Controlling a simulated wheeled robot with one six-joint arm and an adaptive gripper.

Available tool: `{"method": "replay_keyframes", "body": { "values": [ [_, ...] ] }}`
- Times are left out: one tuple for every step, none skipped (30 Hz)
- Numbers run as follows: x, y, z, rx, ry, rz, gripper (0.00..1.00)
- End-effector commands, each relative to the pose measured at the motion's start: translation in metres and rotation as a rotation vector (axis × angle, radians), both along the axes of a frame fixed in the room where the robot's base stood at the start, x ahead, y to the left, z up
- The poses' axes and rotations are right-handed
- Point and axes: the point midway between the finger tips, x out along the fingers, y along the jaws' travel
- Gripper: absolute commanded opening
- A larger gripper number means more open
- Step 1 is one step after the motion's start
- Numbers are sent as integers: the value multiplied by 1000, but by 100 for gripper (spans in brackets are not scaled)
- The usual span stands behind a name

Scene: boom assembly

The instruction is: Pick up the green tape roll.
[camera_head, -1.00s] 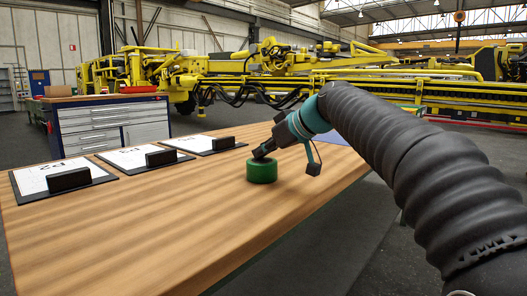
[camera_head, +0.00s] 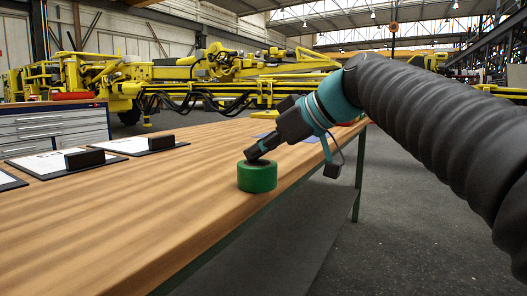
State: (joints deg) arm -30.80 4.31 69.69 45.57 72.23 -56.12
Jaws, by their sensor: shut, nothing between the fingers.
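The green tape roll (camera_head: 257,178) lies flat on the wooden table (camera_head: 130,215), near its right edge. My gripper (camera_head: 252,155) reaches down from the upper right, tilted, with its fingertips at the top of the roll. The fingers look closed together. I cannot tell whether the tips touch the roll or sit inside its hole, as the roll's top opening is mostly hidden.
Clipboards with paper and black blocks (camera_head: 85,159) lie on the table to the left. A drawer cabinet (camera_head: 55,128) stands behind them. The table's right edge (camera_head: 222,240) is close to the roll. Yellow machinery (camera_head: 215,85) fills the background.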

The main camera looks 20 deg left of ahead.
Motion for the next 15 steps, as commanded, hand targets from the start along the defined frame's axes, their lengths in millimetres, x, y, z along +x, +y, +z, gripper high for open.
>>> {"method": "replay_keyframes", "body": {
  "values": [
    [2,0,-13,-23,16,3,0],
    [2,-1,-13,-23,17,3,0],
    [2,-1,-13,-23,17,3,0],
    [2,-1,-13,-23,17,3,0],
    [3,-1,-13,-23,16,2,0],
    [3,-1,-12,-23,16,2,0],
    [3,-1,-11,-23,16,2,0],
    [3,-1,-8,-23,17,1,0],
    [3,-1,-5,-24,17,1,0],
    [3,-1,-2,-24,17,1,0],
    [3,-2,1,-23,17,1,0],
    [3,-2,3,-23,16,0,0],
    [3,-2,4,-22,15,-1,0],
    [3,-2,4,-21,15,-1,0],
    [3,-2,4,-20,14,-1,0]
  ]
}}
